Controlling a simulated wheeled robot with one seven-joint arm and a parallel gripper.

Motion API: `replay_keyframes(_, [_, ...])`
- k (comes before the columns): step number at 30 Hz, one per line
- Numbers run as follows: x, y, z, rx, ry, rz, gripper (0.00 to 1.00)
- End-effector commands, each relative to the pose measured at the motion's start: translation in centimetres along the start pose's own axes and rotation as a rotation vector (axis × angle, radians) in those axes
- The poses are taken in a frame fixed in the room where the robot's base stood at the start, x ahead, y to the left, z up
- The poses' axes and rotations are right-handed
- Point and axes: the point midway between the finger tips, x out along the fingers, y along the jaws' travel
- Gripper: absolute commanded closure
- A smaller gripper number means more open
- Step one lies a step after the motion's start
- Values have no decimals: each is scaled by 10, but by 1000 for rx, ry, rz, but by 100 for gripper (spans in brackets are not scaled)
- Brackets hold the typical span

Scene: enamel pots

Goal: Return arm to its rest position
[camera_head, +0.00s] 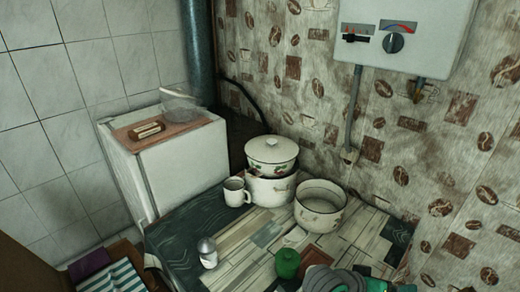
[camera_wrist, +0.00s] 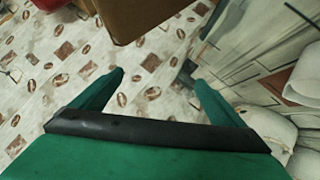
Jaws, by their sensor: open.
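My gripper (camera_wrist: 158,76) shows in the wrist view with its two green fingers apart and nothing between them. Behind the fingers is a surface with a brown coffee-bean pattern. In the head view, a green and grey part of my arm shows at the bottom edge, right of centre, over the front of the table (camera_head: 190,237). The fingers cannot be made out there.
A lidded enamel pot (camera_head: 271,157) sits on another pot (camera_head: 270,189), beside a mug (camera_head: 236,191) and an open pot (camera_head: 320,207). A white shaker (camera_head: 207,253) and green jar (camera_head: 287,263) stand in front. A brown box-like thing (camera_wrist: 150,15) shows in the wrist view.

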Motion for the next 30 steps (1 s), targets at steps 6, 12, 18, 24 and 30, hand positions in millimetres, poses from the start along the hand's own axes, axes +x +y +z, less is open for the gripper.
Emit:
replay_keyframes(6, [2, 17, -20, -115, 247, 72, 7])
replay_keyframes(12, [-8, 6, -21, -219, 447, 59, 7])
replay_keyframes(18, [-26, -21, -1, -312, 613, -17, 7])
replay_keyframes(24, [-49, -53, 42, -378, 735, -148, 7])
replay_keyframes(30, [-81, -81, 102, -399, 808, -320, 7])
